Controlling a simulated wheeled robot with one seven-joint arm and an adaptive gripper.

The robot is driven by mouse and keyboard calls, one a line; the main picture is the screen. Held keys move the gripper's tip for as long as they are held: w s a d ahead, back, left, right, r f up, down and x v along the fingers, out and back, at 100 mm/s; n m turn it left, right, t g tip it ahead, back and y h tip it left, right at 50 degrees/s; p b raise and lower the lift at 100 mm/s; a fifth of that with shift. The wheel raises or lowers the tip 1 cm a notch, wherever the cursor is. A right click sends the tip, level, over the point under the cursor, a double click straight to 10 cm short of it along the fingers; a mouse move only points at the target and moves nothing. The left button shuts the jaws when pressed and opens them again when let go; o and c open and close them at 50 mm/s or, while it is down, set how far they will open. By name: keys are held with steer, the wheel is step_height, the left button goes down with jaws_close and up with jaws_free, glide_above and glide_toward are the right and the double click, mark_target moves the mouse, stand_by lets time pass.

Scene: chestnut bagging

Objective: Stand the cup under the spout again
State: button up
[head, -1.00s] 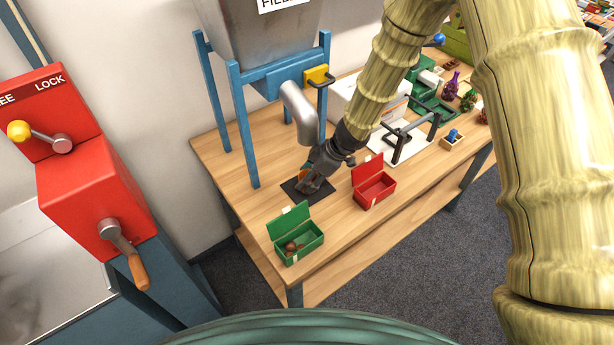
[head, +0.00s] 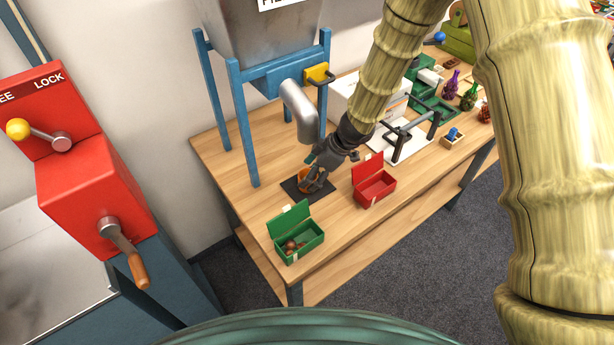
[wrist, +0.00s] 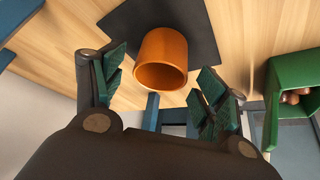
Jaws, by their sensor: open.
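An orange-brown cup (wrist: 162,58) stands on the dark mat (wrist: 202,30) in the wrist view, between my open fingers and apart from both. In the head view the cup (head: 304,177) shows partly behind my gripper on the mat (head: 290,187). The silver spout (head: 299,111) hangs above the mat from the blue-legged filler. My gripper (head: 315,177) is open at the cup; its green-padded fingers (wrist: 158,88) lie to either side in the wrist view. The cup's far side is hidden.
An open green box (head: 299,240) with chestnuts stands in front of the mat, and an open red box (head: 374,188) to its right. Blue filler legs (head: 244,135) stand behind and left. A black-handled device (head: 408,138) stands further right. Bare wood lies left of the mat.

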steer(key=v, duration=1)
steer(key=shift+b, duration=0.45)
